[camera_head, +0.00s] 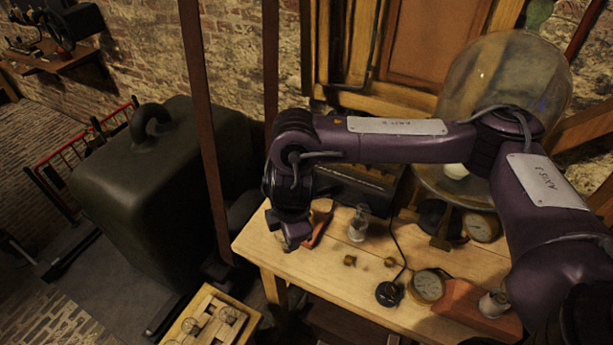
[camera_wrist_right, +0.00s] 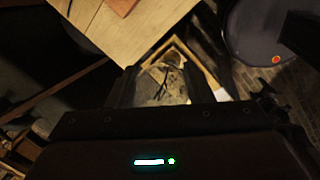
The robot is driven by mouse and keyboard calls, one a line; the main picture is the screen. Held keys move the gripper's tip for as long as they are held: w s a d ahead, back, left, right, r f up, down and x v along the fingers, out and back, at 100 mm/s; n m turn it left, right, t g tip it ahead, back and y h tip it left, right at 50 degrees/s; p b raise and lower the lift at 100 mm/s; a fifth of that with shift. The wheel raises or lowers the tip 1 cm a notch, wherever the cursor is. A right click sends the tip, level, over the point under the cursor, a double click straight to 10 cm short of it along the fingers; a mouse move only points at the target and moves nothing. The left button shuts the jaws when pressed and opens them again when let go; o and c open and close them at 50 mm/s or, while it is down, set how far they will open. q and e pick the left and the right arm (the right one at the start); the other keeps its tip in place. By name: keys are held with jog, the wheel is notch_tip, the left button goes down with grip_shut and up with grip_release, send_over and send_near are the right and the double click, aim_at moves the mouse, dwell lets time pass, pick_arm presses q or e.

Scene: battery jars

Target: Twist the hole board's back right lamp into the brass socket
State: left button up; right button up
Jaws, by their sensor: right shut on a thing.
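My right gripper (camera_head: 290,243) hangs at the left end of the wooden table. In the right wrist view its two fingers (camera_wrist_right: 160,88) are shut on a clear glass lamp (camera_wrist_right: 165,82) with dark wires inside. In the head view the held lamp is too hidden to make out. Small brass pieces (camera_head: 350,260) stand on the table; I cannot tell which is the brass socket. My left gripper is out of view.
On the table (camera_head: 300,265) are a glass jar (camera_head: 358,228), a black round base with a cable (camera_head: 389,294), a brass dial (camera_head: 428,286) and a large glass dome (camera_head: 500,80) behind. A dark green case (camera_head: 150,190) stands left. The table's front left is clear.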

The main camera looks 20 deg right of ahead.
jog(key=n, duration=0.1)
jog(key=n+p, duration=0.1)
jog(key=d+n+y, duration=0.1)
jog(key=n, duration=0.1)
jog(key=shift+d+f+p, duration=0.1)
jog(key=shift+f+p, duration=0.15)
jog(key=shift+p, duration=0.05)
jog(key=s+d+f+n+g+y+p, duration=0.1)
jog(key=d+f+n+p, duration=0.1)
jog(key=d+n, duration=0.5)
jog(key=shift+d+n+p, duration=0.4)
jog(key=shift+n+p, duration=0.4)
jog(key=shift+n, duration=0.2)
jog(key=shift+s+d+f+g, duration=0.1)
jog(key=shift+d+f+g, duration=0.05)
jog(key=shift+g, duration=0.15)
